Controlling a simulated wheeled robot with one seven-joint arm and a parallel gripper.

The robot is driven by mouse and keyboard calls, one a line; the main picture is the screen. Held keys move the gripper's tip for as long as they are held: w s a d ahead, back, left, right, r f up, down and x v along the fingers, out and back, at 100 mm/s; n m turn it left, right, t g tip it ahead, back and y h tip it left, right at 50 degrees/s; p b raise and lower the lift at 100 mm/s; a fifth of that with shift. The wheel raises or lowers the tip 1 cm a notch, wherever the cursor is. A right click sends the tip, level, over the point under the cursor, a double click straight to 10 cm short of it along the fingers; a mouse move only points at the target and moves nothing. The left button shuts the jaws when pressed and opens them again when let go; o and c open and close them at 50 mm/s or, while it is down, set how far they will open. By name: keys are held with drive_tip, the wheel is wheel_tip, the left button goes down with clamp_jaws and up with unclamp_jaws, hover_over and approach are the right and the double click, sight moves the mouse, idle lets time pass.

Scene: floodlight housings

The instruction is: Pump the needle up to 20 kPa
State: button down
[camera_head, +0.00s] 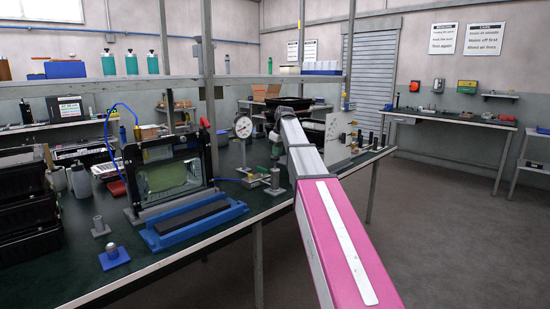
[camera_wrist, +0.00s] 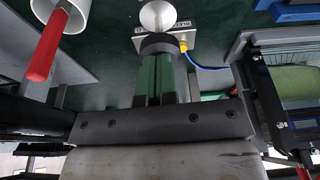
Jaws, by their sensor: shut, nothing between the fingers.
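The white dial gauge (camera_head: 243,127) stands behind the floodlight fixture on the green bench in the head view; its needle is too small to read. My gripper (camera_head: 275,157) is over the bench just right of the gauge, pointing down. In the wrist view my gripper (camera_wrist: 160,45) has its green fingers together and empty. A round silver knob (camera_wrist: 157,15) shows just beyond the dark fingertips; I cannot tell whether they touch it. Beside it is a labelled metal plate (camera_wrist: 188,34) with a yellow fitting and a blue hose (camera_wrist: 208,68).
The floodlight housing (camera_head: 170,175) stands upright in its fixture, left of the gauge. A blue tray (camera_head: 190,224) with a dark bar lies before it. A white tube with a red bar (camera_wrist: 45,50) is close by in the wrist view. The floor at right is clear.

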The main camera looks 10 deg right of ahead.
drive_tip(key=shift+f, duration=1.85)
drive_tip(key=shift+s+d, duration=0.1)
drive_tip(key=shift+s, duration=0.05)
drive_tip(key=shift+s+d+r, duration=0.25)
drive_tip(key=shift+s+d, duration=0.2)
drive_tip(key=shift+s, duration=0.1)
drive_tip(key=shift+s+d+r, duration=0.25)
drive_tip(key=shift+s+d, duration=0.15)
drive_tip(key=shift+s, duration=0.1)
approach(277, 159)
drive_tip(key=shift+s+d+r, duration=0.3)
drive_tip(key=shift+d+r, duration=0.15)
drive_tip(key=shift+d, duration=0.1)
drive_tip(key=shift+s+d+r, duration=0.35)
drive_tip(key=shift+d+r, duration=0.1)
drive_tip(key=shift+d, duration=0.05)
